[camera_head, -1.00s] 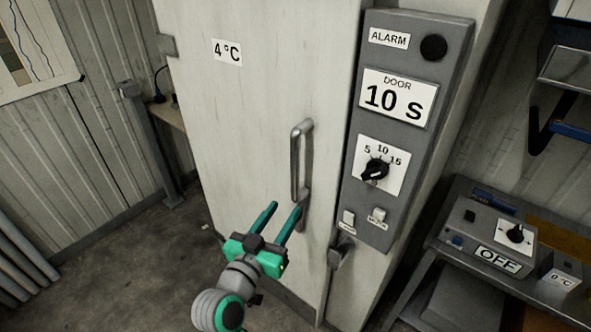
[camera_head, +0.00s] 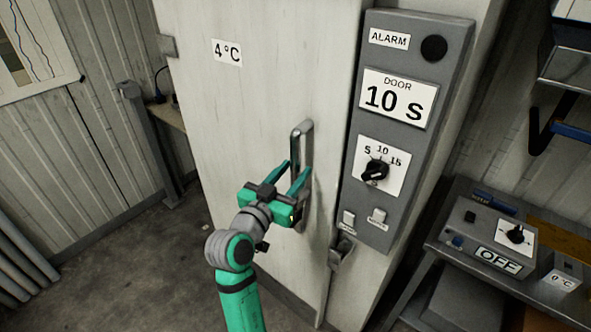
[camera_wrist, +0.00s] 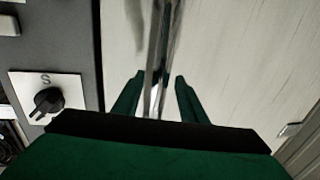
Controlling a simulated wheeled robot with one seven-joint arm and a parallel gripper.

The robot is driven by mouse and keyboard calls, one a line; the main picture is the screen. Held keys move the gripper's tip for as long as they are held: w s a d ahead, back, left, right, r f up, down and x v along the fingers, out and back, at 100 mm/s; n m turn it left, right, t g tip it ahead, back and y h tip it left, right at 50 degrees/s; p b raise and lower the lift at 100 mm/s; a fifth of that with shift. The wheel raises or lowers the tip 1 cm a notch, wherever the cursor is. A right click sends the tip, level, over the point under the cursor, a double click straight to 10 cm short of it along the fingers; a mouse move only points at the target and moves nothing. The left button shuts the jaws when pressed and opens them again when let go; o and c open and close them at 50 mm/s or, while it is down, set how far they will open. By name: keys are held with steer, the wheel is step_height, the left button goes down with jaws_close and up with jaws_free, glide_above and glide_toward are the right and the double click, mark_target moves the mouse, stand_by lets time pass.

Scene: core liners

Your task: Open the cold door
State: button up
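The cold door (camera_head: 240,105) is a pale panel with a "4 °C" label, and it looks shut. Its upright metal bar handle (camera_head: 302,140) is near the right edge; it also shows in the wrist view (camera_wrist: 160,50). My gripper (camera_head: 294,172) is at the handle's lower half, pointing at the door. In the wrist view the two green fingers (camera_wrist: 157,98) stand one on each side of the bar, with a gap visible beside it. The fingers look open around the handle. The handle's lower end is partly hidden by my gripper in the head view.
A grey control panel (camera_head: 450,60) with a "DOOR 10 S" display, dial and switches stands just right of the handle. A latch-like fitting (camera_head: 340,252) sits below it. A bench with an "OFF" box (camera_head: 497,261) is at right. Open floor (camera_head: 140,270) lies at left.

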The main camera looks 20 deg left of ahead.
steer(key=shift+w+d, duration=0.15)
steer(key=shift+w, duration=0.55)
steer(key=shift+c, duration=0.6)
jaws_close()
